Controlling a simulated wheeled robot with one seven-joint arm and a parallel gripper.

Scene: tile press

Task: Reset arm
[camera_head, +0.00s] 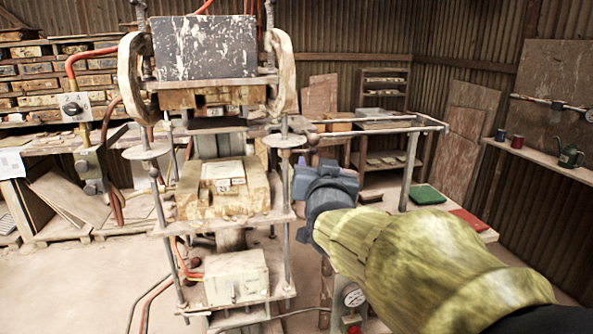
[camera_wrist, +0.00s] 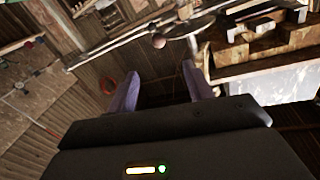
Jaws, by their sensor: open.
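My arm reaches in from the lower right of the head view, and my gripper (camera_head: 307,165) is beside the right side of the tile press (camera_head: 205,48). In the wrist view the two purple fingers of my gripper (camera_wrist: 160,88) stand apart with nothing between them. The press has a grey upper block and a lower mould block (camera_head: 190,205) with a small pale piece (camera_head: 228,178) on top. In the wrist view a part of the press (camera_wrist: 270,60) shows tilted at the right, apart from the fingers.
A green mat (camera_head: 427,195) and a red mat (camera_head: 472,221) lie on a bench at the right. A wall shelf (camera_head: 545,155) holds cans and an oil can (camera_head: 568,153). Loaded shelves (camera_head: 50,75) stand at the left. The floor at lower left is mostly clear, with hoses.

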